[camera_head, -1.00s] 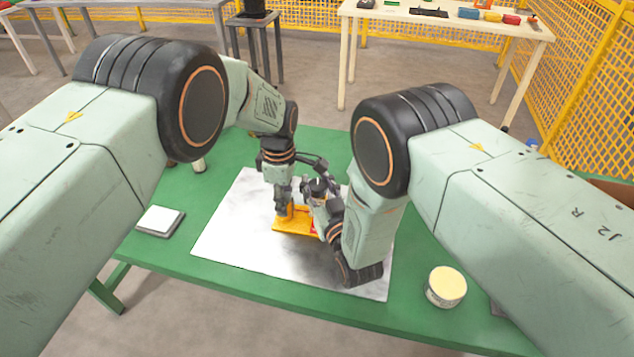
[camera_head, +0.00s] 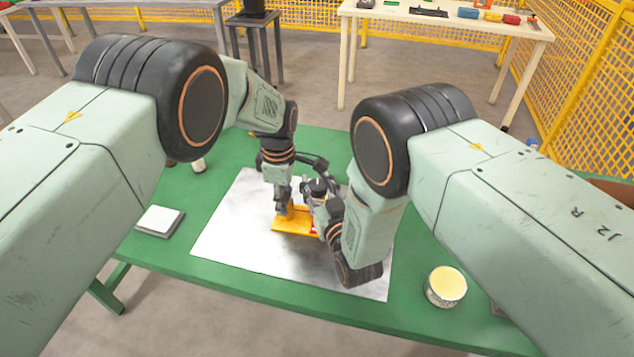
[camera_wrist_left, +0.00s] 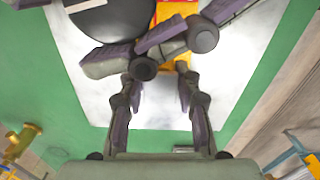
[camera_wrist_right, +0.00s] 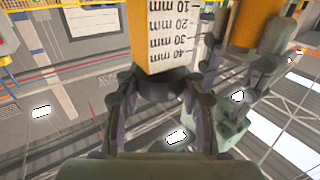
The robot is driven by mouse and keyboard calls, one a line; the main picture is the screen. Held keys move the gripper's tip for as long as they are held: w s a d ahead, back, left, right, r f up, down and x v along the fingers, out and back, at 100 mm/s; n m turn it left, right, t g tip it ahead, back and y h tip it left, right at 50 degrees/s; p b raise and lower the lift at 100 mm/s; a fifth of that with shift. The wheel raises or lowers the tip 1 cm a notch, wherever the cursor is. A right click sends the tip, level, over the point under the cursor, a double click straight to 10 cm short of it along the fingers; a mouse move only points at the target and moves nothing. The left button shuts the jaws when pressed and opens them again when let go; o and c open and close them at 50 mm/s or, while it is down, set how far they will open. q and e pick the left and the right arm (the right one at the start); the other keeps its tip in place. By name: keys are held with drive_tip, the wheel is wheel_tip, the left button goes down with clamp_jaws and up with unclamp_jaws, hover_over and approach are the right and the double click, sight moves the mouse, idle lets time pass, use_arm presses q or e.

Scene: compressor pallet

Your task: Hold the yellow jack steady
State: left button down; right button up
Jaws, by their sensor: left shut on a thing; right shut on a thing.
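The yellow jack (camera_head: 290,225) lies low on the grey metal sheet (camera_head: 235,235), partly hidden by my grippers. My left gripper (camera_head: 284,208) comes down on its left part and is shut on it. In the left wrist view, yellow parts (camera_wrist_left: 180,12) show beyond the fingers, with the other gripper's links crossing in front. My right gripper (camera_head: 318,195) is close beside the left one. In the right wrist view, its fingers (camera_wrist_right: 160,88) are shut on a dark round piece at the end of a yellow block with a millimetre scale (camera_wrist_right: 168,38). Another yellow post (camera_wrist_right: 248,25) stands beside it.
The green table (camera_head: 215,190) carries a small grey-white pad (camera_head: 160,220) at left, a cream-topped round tin (camera_head: 446,286) at right, and a small pale cylinder (camera_head: 198,165) at the back left. A yellow mesh fence (camera_head: 590,110) stands at right. The sheet's front left is clear.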

drive_tip(key=o, duration=1.2)
drive_tip(key=v, duration=1.2)
